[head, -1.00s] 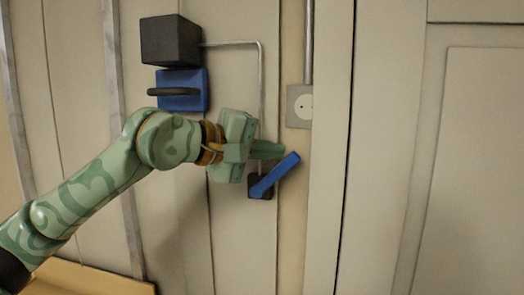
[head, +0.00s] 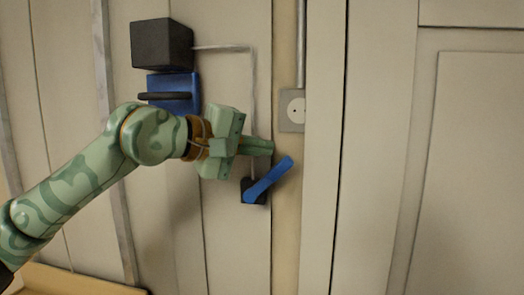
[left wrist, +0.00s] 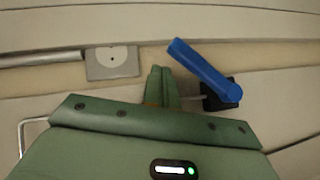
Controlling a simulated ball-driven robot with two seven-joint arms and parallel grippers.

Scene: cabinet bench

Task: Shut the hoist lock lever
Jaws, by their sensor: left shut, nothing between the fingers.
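The blue lever (head: 268,179) sits on a small black base (head: 255,190) on the wall panel, in the middle of the head view. It slants from its base at lower left to its free end at upper right. My left gripper (head: 271,147) is shut and empty, its fingertips just above and left of the lever's free end. In the left wrist view the shut fingers (left wrist: 161,73) point at the wall beside the lever (left wrist: 203,66), with a small gap in the picture. I cannot tell whether they touch. My right gripper is not in view.
A black box (head: 162,44) and a blue block with a dark handle (head: 183,86) are on the wall at upper left. A thin pipe (head: 251,75) runs down towards the lever base. A grey socket plate (head: 293,111) sits above the lever. The wall to the right is bare.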

